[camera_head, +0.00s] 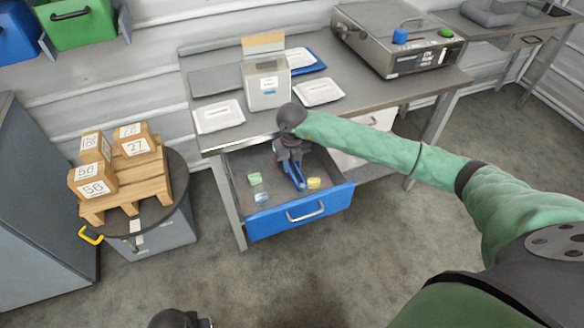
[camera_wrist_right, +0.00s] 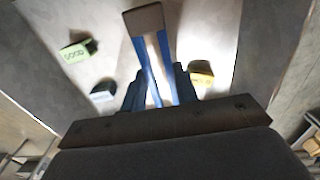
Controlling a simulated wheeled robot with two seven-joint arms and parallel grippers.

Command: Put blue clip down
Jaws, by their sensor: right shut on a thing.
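The blue clip (camera_head: 297,178) is in my right gripper (camera_head: 291,158), down inside the open blue-fronted drawer (camera_head: 264,224) under the workbench. In the right wrist view my right gripper (camera_wrist_right: 158,92) has its dark fingers on both sides of the blue clip (camera_wrist_right: 142,62), whose brown end points away from me. The clip is low over the pale drawer floor; I cannot tell whether it touches it. A dark part at the bottom edge of the head view looks like my left gripper (camera_head: 180,319), mostly cut off.
In the drawer lie a green block (camera_head: 255,178), a pale blue-white block (camera_head: 262,198) and a yellow block (camera_head: 314,183). The bench (camera_head: 215,84) above holds white trays, a box (camera_head: 266,87) and a machine (camera_head: 398,45). Boxes on a pallet (camera_head: 130,198) stand left.

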